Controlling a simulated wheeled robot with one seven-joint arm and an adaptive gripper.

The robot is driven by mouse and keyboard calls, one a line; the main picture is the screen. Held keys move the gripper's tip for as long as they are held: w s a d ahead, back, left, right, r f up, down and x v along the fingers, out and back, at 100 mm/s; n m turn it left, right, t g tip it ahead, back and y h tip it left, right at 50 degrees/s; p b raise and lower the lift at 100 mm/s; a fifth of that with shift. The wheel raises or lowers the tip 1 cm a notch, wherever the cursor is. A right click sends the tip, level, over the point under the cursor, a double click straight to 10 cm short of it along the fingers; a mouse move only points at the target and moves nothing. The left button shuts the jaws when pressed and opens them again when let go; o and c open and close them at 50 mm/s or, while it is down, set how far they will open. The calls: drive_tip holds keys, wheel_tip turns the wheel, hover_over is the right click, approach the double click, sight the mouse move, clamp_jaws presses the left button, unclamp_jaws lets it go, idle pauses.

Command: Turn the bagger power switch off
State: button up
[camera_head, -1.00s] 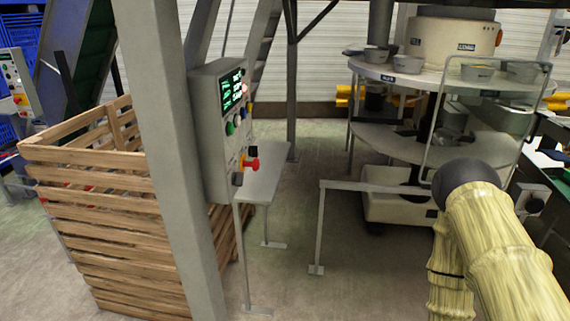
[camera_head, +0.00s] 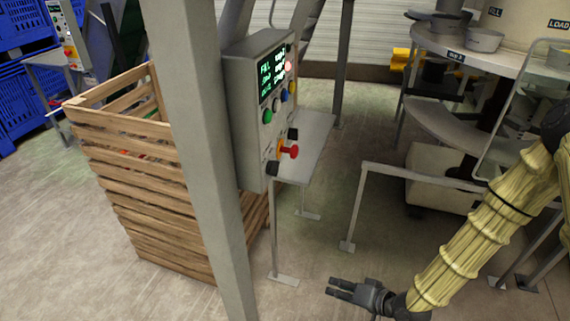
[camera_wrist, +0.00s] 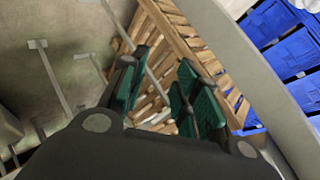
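A grey control panel (camera_head: 240,115) is fixed by a grey post in the middle of the head view. It has a lit screen with green text and several coloured buttons. Low on its face is a red knob on a yellow base (camera_head: 289,152), with a black knob (camera_head: 272,168) below it and another dark one above. I cannot read which is labelled as power. My gripper (camera_head: 330,288) is open and empty, low over the floor, below and to the right of the panel. Its parted fingers also show in the wrist view (camera_wrist: 160,82); the panel's controls do not.
A wooden slatted crate (camera_head: 150,190) stands left of the grey post (camera_head: 200,150). A metal rail (camera_head: 400,172) and a round-shelved machine (camera_head: 480,65) stand right. Floor in front of the panel is clear.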

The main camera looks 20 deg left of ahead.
drive_tip(key=w+a+r+n+y+p, duration=0.1)
drive_tip(key=w+a+r+y, duration=0.25)
drive_tip(key=r, duration=0.45)
drive_tip(key=w+a+r+n+y+p, duration=0.2)
drive_tip(key=w+a+r, duration=0.15)
drive_tip(key=r, duration=0.45)
drive_tip(key=n+g+y+p, duration=0.2)
drive_tip(key=n+g+y, duration=0.1)
drive_tip(key=n+g, duration=0.1)
approach(273, 168)
drive_tip(key=w+a+p, duration=0.1)
drive_tip(key=a+p, duration=0.3)
drive_tip(key=a, duration=0.3)
drive_tip(key=shift+w, duration=0.15)
drive_tip(key=shift+r, duration=0.15)
clamp_jaws()
